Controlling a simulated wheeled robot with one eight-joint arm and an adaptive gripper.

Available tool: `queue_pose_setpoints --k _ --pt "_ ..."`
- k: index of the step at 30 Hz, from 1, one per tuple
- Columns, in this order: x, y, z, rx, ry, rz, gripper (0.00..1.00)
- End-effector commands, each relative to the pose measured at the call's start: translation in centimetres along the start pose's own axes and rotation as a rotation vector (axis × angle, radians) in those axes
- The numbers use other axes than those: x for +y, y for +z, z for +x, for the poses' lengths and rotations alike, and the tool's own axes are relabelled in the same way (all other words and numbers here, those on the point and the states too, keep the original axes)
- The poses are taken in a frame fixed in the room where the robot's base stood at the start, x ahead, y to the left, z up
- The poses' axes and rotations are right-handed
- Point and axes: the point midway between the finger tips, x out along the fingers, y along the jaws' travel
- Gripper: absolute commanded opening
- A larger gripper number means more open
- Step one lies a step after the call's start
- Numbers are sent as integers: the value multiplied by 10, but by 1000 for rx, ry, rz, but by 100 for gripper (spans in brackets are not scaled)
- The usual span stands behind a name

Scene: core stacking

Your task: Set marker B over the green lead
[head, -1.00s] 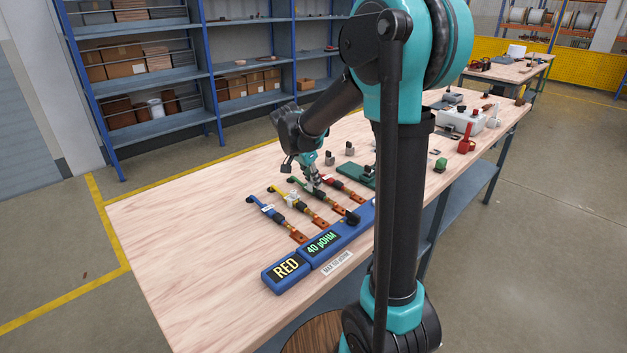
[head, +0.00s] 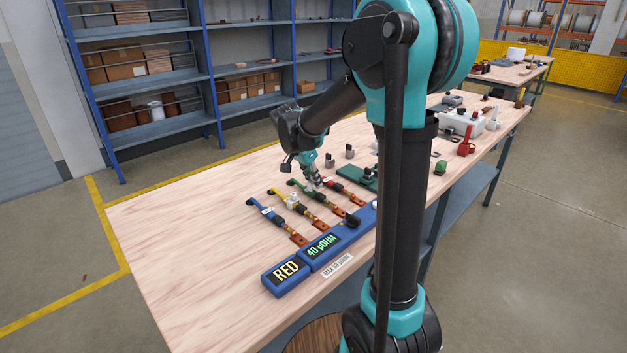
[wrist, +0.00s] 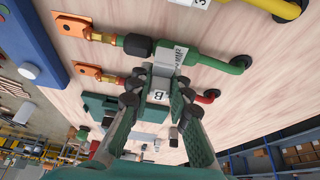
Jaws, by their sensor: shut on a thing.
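The green lead (wrist: 209,59) runs across the upper part of the wrist view, with a black sleeve (wrist: 138,45) and a copper lug at its left end. It also shows on the bench in the head view (head: 293,183). My gripper (wrist: 158,98) is shut on marker B (wrist: 158,96), a small pale block with a "B" on its face. The marker is at the green lead, close to a lettered grey band; I cannot tell whether it touches the lead. In the head view my gripper (head: 312,184) is over the green lead, and its fingers hide the marker.
The red lead (head: 346,192) lies beyond the green one. A blue meter bar (head: 350,233) reading "RED" and "40 µOHM" lies along the lugs. A dark green fixture (head: 362,180) stands nearby. The bench's left part is clear.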

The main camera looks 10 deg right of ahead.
Motion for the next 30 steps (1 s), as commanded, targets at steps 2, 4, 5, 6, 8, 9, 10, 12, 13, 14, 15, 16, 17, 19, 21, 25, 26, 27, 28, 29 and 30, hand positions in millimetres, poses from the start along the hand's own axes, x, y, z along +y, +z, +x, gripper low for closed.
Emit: queue_pose_setpoints --k 2,4,5,6,8,9,10,12,13,14,15,16,17,19,21,25,26,27,28,29,30 --pt "0 0 0 0 0 0 3" --pt "0 0 0 0 0 0 3" --pt "0 0 0 0 0 0 3" --pt "0 0 0 0 0 0 3" --pt "0 0 0 0 0 0 3" --pt "0 0 0 0 0 0 3" --pt "0 0 0 0 0 0 3" --pt "0 0 0 0 0 0 3" --pt "0 0 0 0 0 0 3" --pt "0 0 0 0 0 0 3" --pt "0 0 0 0 0 0 3" --pt "0 0 0 0 0 0 3" --pt "0 0 0 0 0 0 3" --pt "0 0 1 0 0 0 3" --pt "0 1 2 0 0 0 3" --pt "0 2 4 0 0 0 3" --pt "0 2 5 0 0 0 3" --pt "0 2 6 0 0 0 3" --pt "0 2 6 0 0 0 3" --pt "0 3 7 0 0 0 3" --pt "0 3 8 0 0 0 3"
